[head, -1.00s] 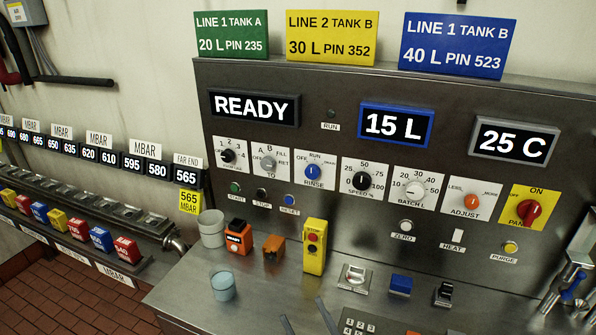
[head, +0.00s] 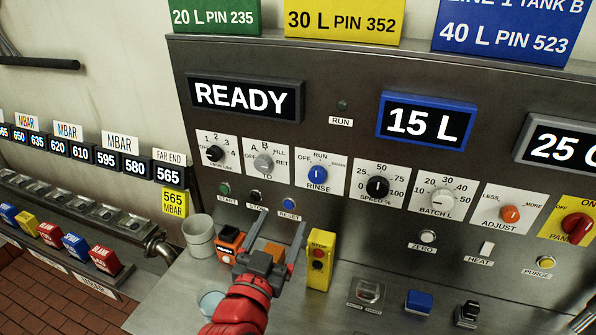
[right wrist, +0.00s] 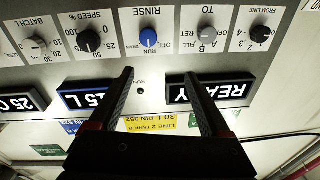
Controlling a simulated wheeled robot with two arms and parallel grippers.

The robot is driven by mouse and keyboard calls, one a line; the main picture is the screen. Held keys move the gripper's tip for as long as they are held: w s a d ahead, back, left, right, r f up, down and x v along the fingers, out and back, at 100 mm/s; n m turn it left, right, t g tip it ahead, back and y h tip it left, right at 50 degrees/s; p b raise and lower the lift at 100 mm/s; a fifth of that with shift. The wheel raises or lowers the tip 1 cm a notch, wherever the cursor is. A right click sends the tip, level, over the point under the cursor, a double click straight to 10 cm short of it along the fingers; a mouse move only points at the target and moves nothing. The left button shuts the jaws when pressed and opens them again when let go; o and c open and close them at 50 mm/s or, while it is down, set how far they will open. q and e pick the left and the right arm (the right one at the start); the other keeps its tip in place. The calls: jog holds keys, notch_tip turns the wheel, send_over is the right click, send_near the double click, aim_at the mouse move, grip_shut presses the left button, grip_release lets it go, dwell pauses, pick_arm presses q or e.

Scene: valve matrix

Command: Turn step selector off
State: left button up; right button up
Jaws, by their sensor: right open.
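No dial is lettered "step". A blue knob (head: 317,174) sits on a white plate lettered OFF, RUN, a blurred third word, and RINSE. Its white mark points up, towards RUN. It also shows upside down in the right wrist view (right wrist: 148,38). My right gripper (head: 281,207) is open and empty, below and left of this knob in the head view, apart from the panel. In the right wrist view its two fingers (right wrist: 155,76) spread on either side below the blue knob. My left gripper is not in view.
Neighbouring dials are the grey TO knob (head: 264,162) and black SPEED knob (head: 377,187). START, STOP and RESET (head: 289,204) buttons lie below. A yellow pendant box (head: 320,260), an orange-black box (head: 228,242) and a grey cup (head: 199,236) stand on the steel ledge.

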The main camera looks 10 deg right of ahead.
jog(key=d+m+g, duration=0.1)
jog(key=m, duration=0.1)
jog(key=p, duration=0.7)
send_near(316, 178)
jog(key=shift+h, duration=0.3)
jog(key=x, duration=0.8)
jog(key=shift+w, duration=0.1)
jog(key=shift+w+d+f, duration=0.1)
jog(key=shift+w+d, duration=0.05)
jog(key=shift+w, duration=0.2)
jog(key=shift+c, duration=0.3)
grip_shut()
